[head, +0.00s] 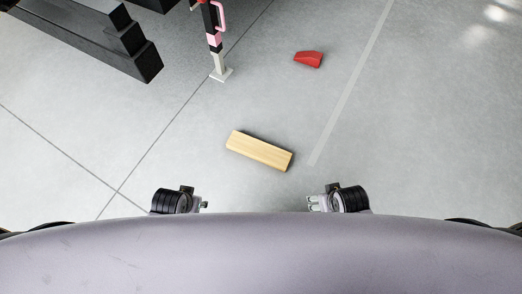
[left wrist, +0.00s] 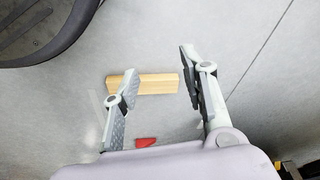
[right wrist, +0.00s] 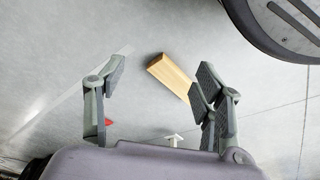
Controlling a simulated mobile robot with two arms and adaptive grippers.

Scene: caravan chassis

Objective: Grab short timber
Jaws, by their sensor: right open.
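The short timber (head: 259,150) is a pale wooden block lying flat on the grey floor, in front of me near the middle of the head view. In the left wrist view the timber (left wrist: 156,84) shows beyond and between the open fingers of my left gripper (left wrist: 157,85). In the right wrist view the timber (right wrist: 170,73) shows beyond the open fingers of my right gripper (right wrist: 158,85), partly hidden by one finger. Both grippers are empty and apart from the timber. In the head view my right gripper (head: 315,203) is right of the timber and nearer to me.
A red wedge-shaped piece (head: 308,59) lies on the floor beyond the timber. A pink and black post with a pale foot (head: 221,74) stands at the upper left, beside a black chassis beam (head: 140,62). The floor around the timber is clear.

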